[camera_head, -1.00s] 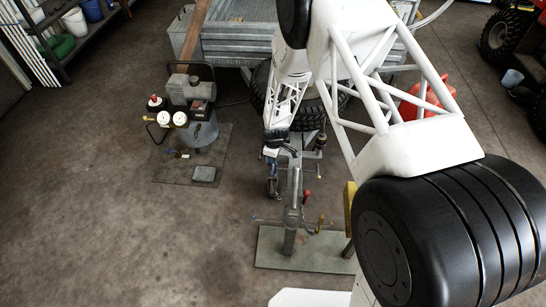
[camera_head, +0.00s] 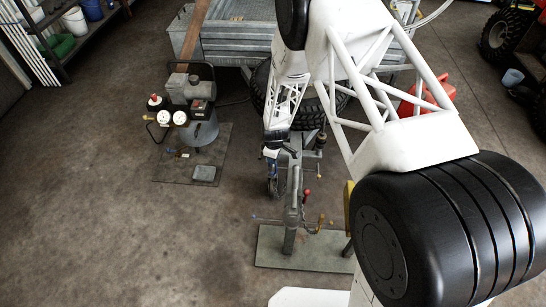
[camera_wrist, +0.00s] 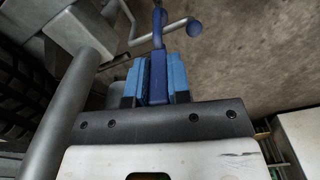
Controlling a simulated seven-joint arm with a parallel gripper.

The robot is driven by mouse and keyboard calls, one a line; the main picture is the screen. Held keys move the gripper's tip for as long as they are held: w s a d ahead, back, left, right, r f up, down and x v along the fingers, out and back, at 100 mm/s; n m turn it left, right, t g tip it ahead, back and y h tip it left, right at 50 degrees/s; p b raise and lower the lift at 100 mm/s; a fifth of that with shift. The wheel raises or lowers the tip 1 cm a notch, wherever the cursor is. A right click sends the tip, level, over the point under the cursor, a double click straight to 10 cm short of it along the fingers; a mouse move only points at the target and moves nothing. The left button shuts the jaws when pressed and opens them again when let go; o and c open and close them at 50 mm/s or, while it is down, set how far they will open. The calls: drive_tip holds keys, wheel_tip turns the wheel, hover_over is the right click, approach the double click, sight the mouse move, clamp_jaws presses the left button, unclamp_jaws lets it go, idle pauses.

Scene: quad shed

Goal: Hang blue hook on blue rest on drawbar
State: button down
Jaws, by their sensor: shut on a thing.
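My gripper (camera_wrist: 156,82) is shut on the blue hook (camera_wrist: 158,62), with a blue jaw on each side of it. The hook's shank points away from the jaws, toward the top of the wrist view, where its end is cut off. A bent grey rod with a blue ball tip (camera_wrist: 194,27), seemingly the blue rest, passes by the hook; I cannot tell whether they touch. In the head view my gripper (camera_head: 272,154) is beside the left of the grey drawbar (camera_head: 292,200). A small blue tip (camera_head: 253,216) shows left of the drawbar's front end.
A red-tipped lever (camera_head: 307,192) and a yellowish-tipped rod (camera_head: 320,226) are on the drawbar. A compressor (camera_head: 190,100) stands on a mat to the left. A spare tyre (camera_head: 262,92) and the metal trailer (camera_head: 240,45) are behind. The floor at front left is clear.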

drive_tip(key=shift+f, duration=1.5)
drive_tip(key=c, duration=1)
unclamp_jaws()
drive_tip(key=shift+o, duration=0.2)
drive_tip(key=o, duration=0.4)
drive_tip(key=shift+s, duration=0.1)
drive_tip(key=shift+o, duration=0.3)
drive_tip(key=shift+r, duration=4.55)
